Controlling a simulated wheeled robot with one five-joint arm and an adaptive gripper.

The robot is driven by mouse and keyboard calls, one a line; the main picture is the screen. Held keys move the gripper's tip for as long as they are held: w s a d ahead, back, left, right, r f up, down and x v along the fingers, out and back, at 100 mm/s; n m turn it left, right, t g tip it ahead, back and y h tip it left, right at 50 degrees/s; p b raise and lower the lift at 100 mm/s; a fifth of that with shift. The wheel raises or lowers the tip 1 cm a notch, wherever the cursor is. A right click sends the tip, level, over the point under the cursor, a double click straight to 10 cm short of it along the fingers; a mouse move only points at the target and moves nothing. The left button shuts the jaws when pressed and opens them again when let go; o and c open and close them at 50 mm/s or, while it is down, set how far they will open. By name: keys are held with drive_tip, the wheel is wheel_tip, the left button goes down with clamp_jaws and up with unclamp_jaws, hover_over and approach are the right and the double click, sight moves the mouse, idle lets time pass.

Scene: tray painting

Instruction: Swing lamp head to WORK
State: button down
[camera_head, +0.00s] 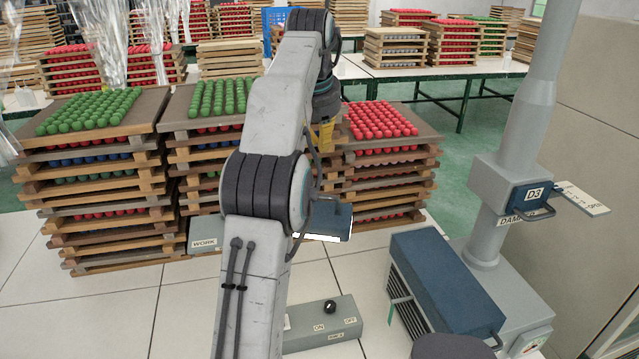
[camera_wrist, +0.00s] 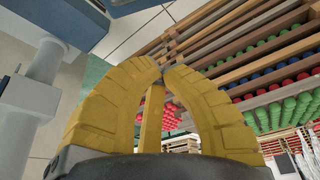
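The lamp head (camera_head: 326,219), a flat blue-grey housing with a bright white lower edge, shows in the head view just right of my arm. My arm hides its left side and what carries it. A grey plate marked WORK (camera_head: 204,243) stands left of my arm, partly covered by it. My gripper (camera_head: 322,140) has yellow fingers and is above the lamp head in the picture, apart from it. In the wrist view my gripper's fingertips (camera_wrist: 163,71) come together, with nothing clearly held between them.
Stacked wooden trays with green balls (camera_head: 90,110) and red balls (camera_head: 380,120) stand behind my arm. A grey ON/OFF knob box (camera_head: 335,330) lies in front. At right are a blue louvred unit (camera_head: 440,285) and a grey post with a D3 damper lever (camera_head: 530,196).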

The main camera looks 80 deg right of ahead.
hover_over(319, 205)
drive_tip(key=d, duration=0.4)
wheel_tip(319, 205, down, 9)
drive_tip(key=shift+a+f, duration=0.15)
drive_tip(key=shift+a, duration=1.05)
drive_tip(key=shift+a+f+p, duration=0.25)
drive_tip(key=shift+a+p, duration=0.45)
drive_tip(key=shift+p, duration=0.35)
drive_tip(key=shift+f, duration=0.1)
drive_tip(key=shift+a, duration=0.15)
